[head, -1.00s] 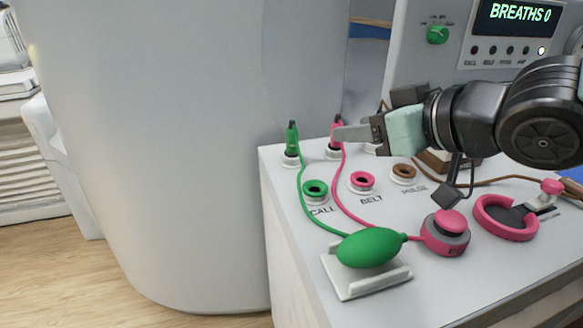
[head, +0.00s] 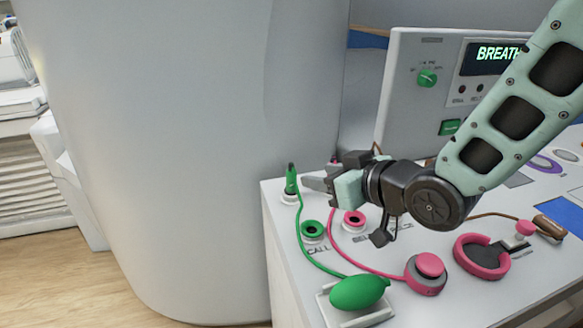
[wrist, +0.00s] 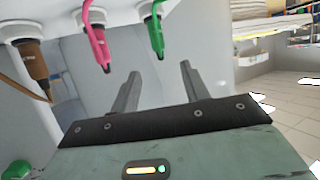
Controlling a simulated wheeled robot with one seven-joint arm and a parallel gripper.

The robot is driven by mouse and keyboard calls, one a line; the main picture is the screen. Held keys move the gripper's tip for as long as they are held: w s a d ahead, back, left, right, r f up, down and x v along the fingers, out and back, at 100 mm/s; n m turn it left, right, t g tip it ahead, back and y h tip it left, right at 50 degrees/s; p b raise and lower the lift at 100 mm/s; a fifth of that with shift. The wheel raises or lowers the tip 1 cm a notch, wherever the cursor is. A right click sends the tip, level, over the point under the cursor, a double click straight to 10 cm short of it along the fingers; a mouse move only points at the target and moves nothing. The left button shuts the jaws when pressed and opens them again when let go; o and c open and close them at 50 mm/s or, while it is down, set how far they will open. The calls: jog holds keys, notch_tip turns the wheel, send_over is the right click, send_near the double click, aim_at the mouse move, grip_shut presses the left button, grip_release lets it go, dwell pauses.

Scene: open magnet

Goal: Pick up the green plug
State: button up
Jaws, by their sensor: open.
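The green plug (head: 291,180) stands upright in a white holder at the back left of the white console top in the head view. A green cord runs from it to the green bulb (head: 359,292). My gripper (head: 312,184) is just right of the plug, its fingers pointing left toward it, apart from it and empty. In the wrist view my open gripper (wrist: 160,85) has its two fingers apart, and the green plug (wrist: 157,38) lies beyond their tips, roughly between them. The pink plug (wrist: 98,40) is to its left there.
A brown plug (wrist: 34,62) hangs at the left of the wrist view. The green CALL socket (head: 312,230) and a pink socket (head: 354,220) sit in front of the plugs. A pink button (head: 428,268) and pink ring (head: 481,257) are nearer. A large grey cylinder (head: 200,150) stands behind.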

aim_at(295, 175)
jog(key=p+x, duration=0.1)
jog(key=x, duration=0.2)
jog(key=p+x, duration=0.2)
jog(key=x, duration=0.2)
jog(key=f+p+x, duration=0.1)
jog(key=x, duration=0.3)
jog(key=shift+s+d, duration=0.1)
jog(key=shift+d, duration=0.05)
grip_shut()
